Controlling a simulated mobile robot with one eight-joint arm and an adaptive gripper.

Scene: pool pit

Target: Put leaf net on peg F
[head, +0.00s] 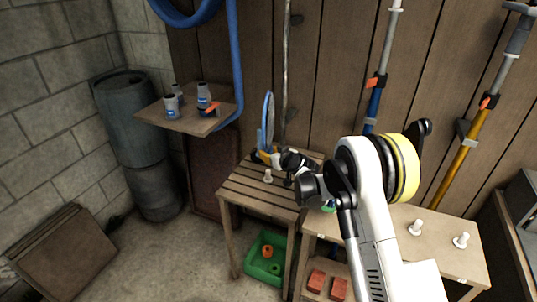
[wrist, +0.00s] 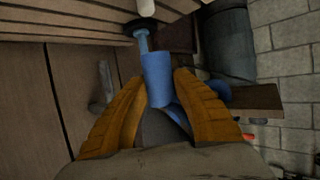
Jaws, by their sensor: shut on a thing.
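The leaf net (head: 268,115) shows in the head view as a narrow blue hoop standing upright above the slatted table. My gripper (head: 266,156) is at its lower end, over the back of that table. In the wrist view my orange fingers (wrist: 160,100) are shut on the net's blue handle (wrist: 156,72). No letters are readable, so I cannot tell which is peg F. My arm hides part of the bench.
A wooden shelf (head: 158,116) with bottles juts out left of the net, below a blue hose (head: 237,60). A green crate (head: 253,267) stands on the floor. Poles lean against the wall behind the bench (head: 437,222). Blue barrels (head: 132,110) stand in the left corner.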

